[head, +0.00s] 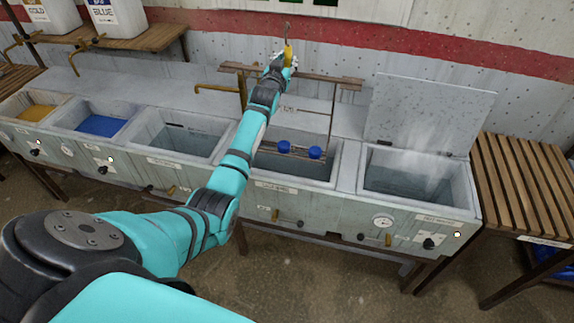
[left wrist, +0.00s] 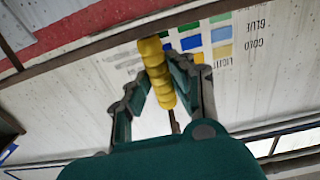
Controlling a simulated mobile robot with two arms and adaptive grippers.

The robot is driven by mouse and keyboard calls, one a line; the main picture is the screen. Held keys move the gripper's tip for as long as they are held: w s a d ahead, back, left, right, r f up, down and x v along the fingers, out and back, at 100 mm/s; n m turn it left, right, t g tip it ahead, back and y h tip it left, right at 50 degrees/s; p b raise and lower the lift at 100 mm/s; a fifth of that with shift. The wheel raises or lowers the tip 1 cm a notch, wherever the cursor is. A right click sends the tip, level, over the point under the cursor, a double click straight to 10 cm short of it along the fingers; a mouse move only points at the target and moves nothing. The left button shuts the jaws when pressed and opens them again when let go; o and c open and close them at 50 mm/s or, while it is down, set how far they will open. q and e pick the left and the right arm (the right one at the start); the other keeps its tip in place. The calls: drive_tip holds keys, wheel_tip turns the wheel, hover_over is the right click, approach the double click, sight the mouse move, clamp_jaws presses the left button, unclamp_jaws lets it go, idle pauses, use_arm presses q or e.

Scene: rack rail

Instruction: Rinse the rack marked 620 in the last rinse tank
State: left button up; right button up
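My left gripper (head: 284,66) is shut on the yellow ribbed handle (head: 289,52) of a brown rack. In the left wrist view the fingers (left wrist: 168,82) close around this handle (left wrist: 155,62). The rack's top bar (head: 335,78) spreads to both sides, and a thin side rod (head: 332,115) runs down. Two blue pieces (head: 283,147) (head: 315,152) hang low on the rack, over the rinse tank (head: 280,187). My arm hides part of the rack, and its small tag is too blurred to read surely. My right gripper is out of view.
A steaming tank (head: 410,187) with a raised lid (head: 430,112) stands to the right. An empty-looking tank (head: 180,140), a blue tank (head: 100,125) and a yellow one (head: 36,112) lie left. A slatted wooden bench (head: 525,185) is at far right.

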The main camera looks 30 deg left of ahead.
use_arm(q)
drive_tip(key=shift+w+a, duration=0.1)
drive_tip(key=shift+w, duration=0.05)
clamp_jaws()
drive_tip(key=shift+r, duration=0.1)
drive_tip(key=shift+s+p, duration=0.25)
drive_tip(key=shift+p, duration=0.05)
wheel_tip(320, 180, down, 18)
drive_tip(key=b, duration=1.4)
drive_tip(key=shift+f, duration=0.25)
drive_tip(key=shift+r, duration=0.1)
